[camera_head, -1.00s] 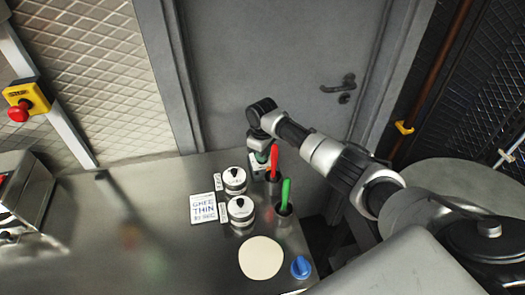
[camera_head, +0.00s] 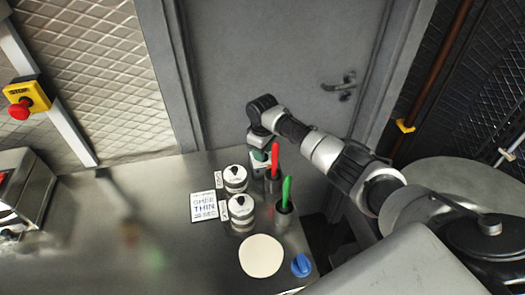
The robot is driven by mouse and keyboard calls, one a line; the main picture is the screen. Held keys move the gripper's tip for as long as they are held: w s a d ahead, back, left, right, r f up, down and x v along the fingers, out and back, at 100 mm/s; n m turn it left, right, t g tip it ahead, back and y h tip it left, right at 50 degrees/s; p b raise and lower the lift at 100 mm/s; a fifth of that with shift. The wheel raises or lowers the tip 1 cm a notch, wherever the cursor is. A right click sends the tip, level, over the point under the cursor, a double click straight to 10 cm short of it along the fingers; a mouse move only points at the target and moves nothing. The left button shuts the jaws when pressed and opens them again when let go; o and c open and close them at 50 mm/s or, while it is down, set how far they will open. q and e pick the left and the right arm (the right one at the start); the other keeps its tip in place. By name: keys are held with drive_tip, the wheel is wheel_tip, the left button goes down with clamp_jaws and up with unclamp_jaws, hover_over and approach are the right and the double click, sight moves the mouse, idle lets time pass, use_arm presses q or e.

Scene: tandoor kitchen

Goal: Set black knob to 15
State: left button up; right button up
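Two round white-and-silver dials with black knobs on top stand on the steel counter: a rear dial (camera_head: 235,181) and a front dial (camera_head: 241,214). Small labels lie at their left; the dial marks are too small to read. My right gripper (camera_head: 259,162) points down just right of and behind the rear dial, beside the red-handled tool. It appears apart from both dials. Its fingertips are small and partly hidden, so I cannot tell whether it is open or shut. My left gripper is not in view.
Red (camera_head: 274,155) and green (camera_head: 286,192) handles stand in metal holders. A pale flat disc (camera_head: 262,256) and blue knob (camera_head: 301,265) are at the front. A handwritten card (camera_head: 204,206) lies left. A yellow stop box (camera_head: 27,98) is on the wall. The counter's left middle is clear.

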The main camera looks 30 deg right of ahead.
wheel_tip(320, 180, up, 10)
drive_tip(key=b, duration=0.1)
drive_tip(key=shift+r+b, duration=0.25)
drive_tip(key=shift+b, duration=0.15)
